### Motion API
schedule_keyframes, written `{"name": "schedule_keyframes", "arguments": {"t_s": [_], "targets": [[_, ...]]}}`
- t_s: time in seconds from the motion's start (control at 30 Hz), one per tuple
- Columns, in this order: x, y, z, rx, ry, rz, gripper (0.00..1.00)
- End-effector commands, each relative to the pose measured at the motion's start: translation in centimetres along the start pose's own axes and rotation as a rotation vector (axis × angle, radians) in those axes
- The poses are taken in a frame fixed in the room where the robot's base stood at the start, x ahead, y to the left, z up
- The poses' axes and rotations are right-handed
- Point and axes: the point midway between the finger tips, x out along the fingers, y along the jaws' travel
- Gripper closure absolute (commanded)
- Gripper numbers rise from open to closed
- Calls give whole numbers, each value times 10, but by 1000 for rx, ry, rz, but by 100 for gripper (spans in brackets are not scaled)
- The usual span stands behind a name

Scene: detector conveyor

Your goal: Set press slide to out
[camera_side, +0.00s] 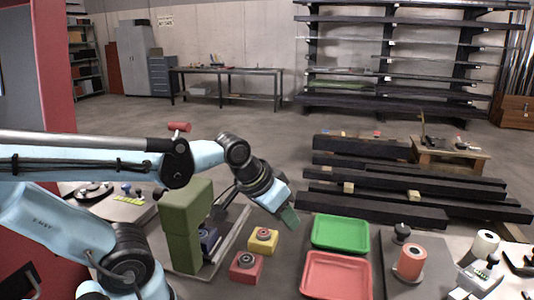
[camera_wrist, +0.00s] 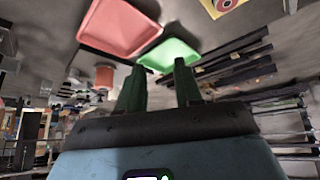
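A green press-like frame (camera_side: 183,235) stands on a grey base (camera_side: 232,240) left of centre in the side view. A dark blue block (camera_side: 209,240) sits beside its column, partly hidden. I cannot tell clearly which part is the slide or how it is set. A red cylinder (camera_side: 179,127) shows above my arm; what it is attached to is hidden. My gripper (camera_side: 289,215) is right of the frame, above and apart from the objects. In the wrist view my gripper (camera_wrist: 158,68) has its two green fingers apart, with nothing between them.
A yellow block (camera_side: 263,240) and a red block (camera_side: 247,267) with round tops stand right of the frame. A green tray (camera_side: 341,249) and red tray (camera_side: 304,281) lie farther right. An orange cylinder (camera_side: 411,262) stands beyond them. Dark beams (camera_side: 420,207) lie behind.

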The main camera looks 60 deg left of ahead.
Motion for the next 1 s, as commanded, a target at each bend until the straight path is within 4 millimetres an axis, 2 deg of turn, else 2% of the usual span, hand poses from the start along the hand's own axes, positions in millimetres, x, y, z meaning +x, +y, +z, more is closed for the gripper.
{"name": "schedule_keyframes", "arguments": {"t_s": [0.03,0.07,0.2,0.4,0.5,0.6,0.7,0.87,1.0], "targets": [[-1,-18,-7,-101,-32,-36,57],[-2,-29,-10,-172,-56,-58,52],[-9,-90,-19,-560,-172,-178,52],[-26,-176,-11,-1101,-309,-344,52],[-34,-206,-3,-1301,-354,-406,52],[-40,-225,4,-1434,-383,-447,52],[-42,-234,8,-1501,-398,-468,52],[-37,-237,13,-1522,-403,-474,52],[-23,-237,22,-1518,-402,-473,52]]}}
